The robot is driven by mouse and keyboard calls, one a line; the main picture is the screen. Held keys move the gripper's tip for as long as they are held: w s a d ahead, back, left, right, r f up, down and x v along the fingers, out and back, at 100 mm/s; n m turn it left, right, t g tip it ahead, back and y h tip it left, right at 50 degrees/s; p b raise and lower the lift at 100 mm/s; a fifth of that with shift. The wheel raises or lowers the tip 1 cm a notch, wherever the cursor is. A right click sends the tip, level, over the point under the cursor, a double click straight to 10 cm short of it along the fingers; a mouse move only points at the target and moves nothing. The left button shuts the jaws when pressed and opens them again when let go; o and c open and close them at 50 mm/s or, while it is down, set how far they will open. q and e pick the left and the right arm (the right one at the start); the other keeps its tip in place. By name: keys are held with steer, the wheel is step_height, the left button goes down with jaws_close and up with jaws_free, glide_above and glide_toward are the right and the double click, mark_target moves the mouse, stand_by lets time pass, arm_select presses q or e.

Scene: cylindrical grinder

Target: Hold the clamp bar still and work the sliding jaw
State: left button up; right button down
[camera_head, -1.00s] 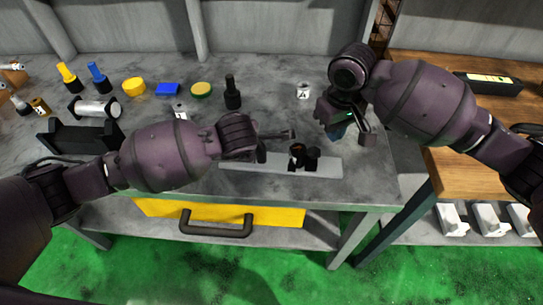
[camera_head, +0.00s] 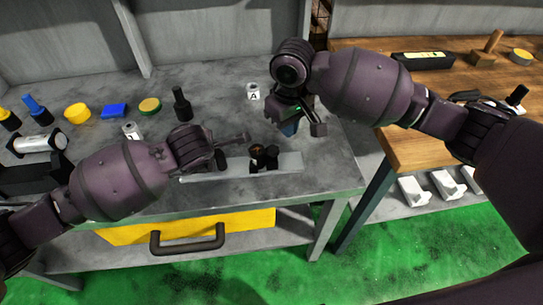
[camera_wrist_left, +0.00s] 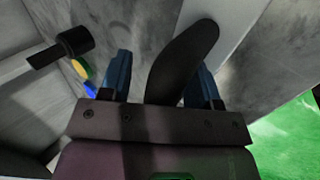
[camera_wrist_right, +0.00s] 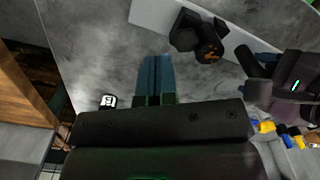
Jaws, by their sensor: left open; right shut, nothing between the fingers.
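The clamp bar (camera_head: 290,163) is a pale grey flat strip lying along the front of the grey bench. A black sliding jaw with a copper-coloured end (camera_head: 263,157) sits on it; both show in the right wrist view, the jaw (camera_wrist_right: 198,35) across the bar (camera_wrist_right: 150,12). My left gripper (camera_head: 220,150) is at the bar's left part. In the left wrist view its blue fingers (camera_wrist_left: 160,80) are open on either side of a dark rounded handle (camera_wrist_left: 188,58); contact is not clear. My right gripper (camera_head: 290,128) is shut and empty, above the bench just behind and right of the jaw.
A black upright bottle-like piece (camera_head: 181,104), a white block marked A (camera_head: 253,91) and small coloured pieces stand behind the bar. A wooden table (camera_head: 390,75) adjoins on the right. The bench's right front corner is clear.

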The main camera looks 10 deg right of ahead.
arm_select(q)
steer(key=v, duration=1.2)
stand_by(0.3)
